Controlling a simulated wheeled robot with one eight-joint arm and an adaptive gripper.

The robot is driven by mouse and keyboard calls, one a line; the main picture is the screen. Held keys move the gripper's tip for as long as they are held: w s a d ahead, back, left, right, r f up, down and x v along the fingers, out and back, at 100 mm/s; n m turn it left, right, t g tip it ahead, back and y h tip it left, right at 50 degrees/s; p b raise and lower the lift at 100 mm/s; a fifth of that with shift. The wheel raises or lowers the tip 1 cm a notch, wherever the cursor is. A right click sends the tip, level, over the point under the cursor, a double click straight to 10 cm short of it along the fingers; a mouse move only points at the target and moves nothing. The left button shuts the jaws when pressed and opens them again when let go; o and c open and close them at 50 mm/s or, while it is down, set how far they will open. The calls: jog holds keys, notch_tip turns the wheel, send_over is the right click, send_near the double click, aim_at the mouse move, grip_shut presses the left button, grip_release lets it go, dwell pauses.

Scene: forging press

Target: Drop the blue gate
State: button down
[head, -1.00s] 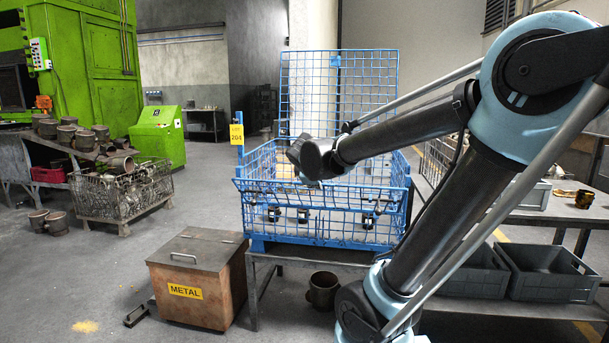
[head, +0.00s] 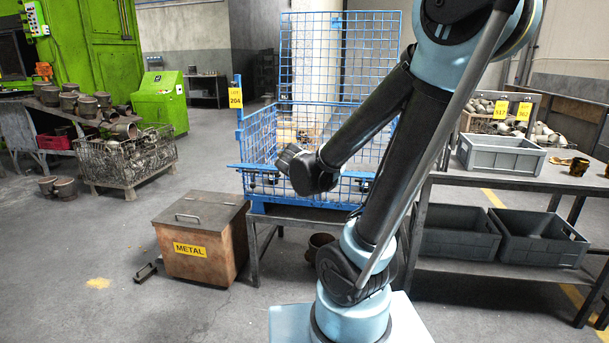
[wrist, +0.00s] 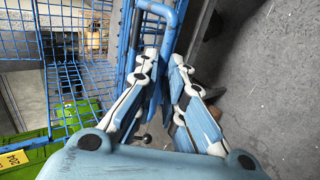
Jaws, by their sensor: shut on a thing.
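The blue gate (head: 250,167) is the front side of a blue wire-mesh crate (head: 260,135) standing on a dark metal stand. Its top rail and black latches show to the left of my gripper; part of its mesh is behind my arm. My gripper (head: 312,172) is at the crate's front, its fingers hidden in the head view. In the wrist view, my gripper (wrist: 163,62) has its fingers closed about a blue tube (wrist: 172,35) beside the mesh. How far the gate is tilted is unclear.
A brown METAL bin (head: 200,240) stands on the floor at the crate's front left. A workbench with a grey tray (head: 502,153) on top and grey bins (head: 540,240) below stands to the right. Floor at the front left is mostly clear.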

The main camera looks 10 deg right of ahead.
jog(key=shift+s+a+f, duration=0.1)
jog(key=shift+s+f, duration=0.05)
jog(key=shift+f, duration=0.35)
jog(key=shift+s+a+f, duration=0.1)
jog(key=shift+f, duration=0.35)
jog(key=c, duration=1.7)
grip_release()
jog(key=shift+d, duration=0.15)
jog(key=shift+s+r, duration=0.1)
jog(key=shift+v, duration=5.75)
